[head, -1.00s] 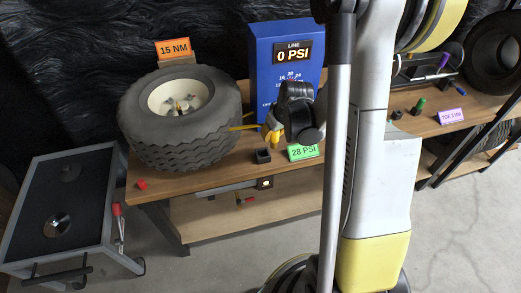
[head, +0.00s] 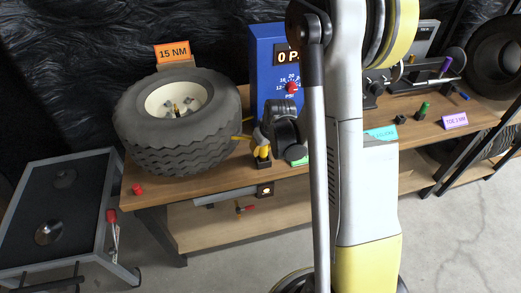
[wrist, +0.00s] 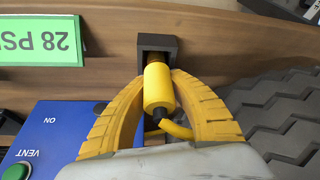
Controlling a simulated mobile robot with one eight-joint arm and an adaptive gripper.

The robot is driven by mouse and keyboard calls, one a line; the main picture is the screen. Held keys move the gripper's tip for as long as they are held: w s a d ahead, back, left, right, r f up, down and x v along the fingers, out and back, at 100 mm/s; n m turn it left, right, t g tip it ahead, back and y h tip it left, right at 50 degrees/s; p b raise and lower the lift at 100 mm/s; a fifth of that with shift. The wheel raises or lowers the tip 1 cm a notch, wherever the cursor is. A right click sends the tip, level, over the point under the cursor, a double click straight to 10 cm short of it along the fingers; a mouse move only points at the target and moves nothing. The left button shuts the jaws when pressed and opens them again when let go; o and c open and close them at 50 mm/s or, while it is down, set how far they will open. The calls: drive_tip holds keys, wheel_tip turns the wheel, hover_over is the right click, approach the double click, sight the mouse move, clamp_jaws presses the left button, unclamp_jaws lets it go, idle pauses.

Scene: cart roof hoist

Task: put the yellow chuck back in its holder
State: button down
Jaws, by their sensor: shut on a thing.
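The yellow chuck (wrist: 158,92) is between the two ribbed yellow fingers of my gripper (wrist: 158,78), which is shut on it. A yellow hose (wrist: 178,130) shows at its near end. The holder (wrist: 171,43), a small black block with a slot, lies just beyond the chuck in the wrist view. A brownish tip of the chuck overlaps the holder's opening; I cannot tell how deep it sits. In the head view the chuck (head: 264,152) appears upright, directly over the holder (head: 263,164) on the bench.
The blue inflator box (head: 265,60) is behind, partly hidden by my arm. A green 28 PSI card (wrist: 40,40) lies beside the holder. A grey cart (head: 60,210) stands at left.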

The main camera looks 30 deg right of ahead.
drive_tip(key=shift+f+b, duration=0.4)
drive_tip(key=shift+f, duration=0.05)
drive_tip(key=c, duration=1.3)
unclamp_jaws()
drive_tip(key=shift+c, duration=0.2)
drive_tip(key=w+p+v, duration=0.1)
drive_tip(key=p+v, duration=0.6)
drive_tip(key=v, duration=0.6)
drive_tip(key=s+a+r+t, duration=0.2)
drive_tip(key=s+a+r, duration=1.3)
drive_tip(key=r, duration=0.1)
drive_tip(key=shift+a+t, duration=0.3)
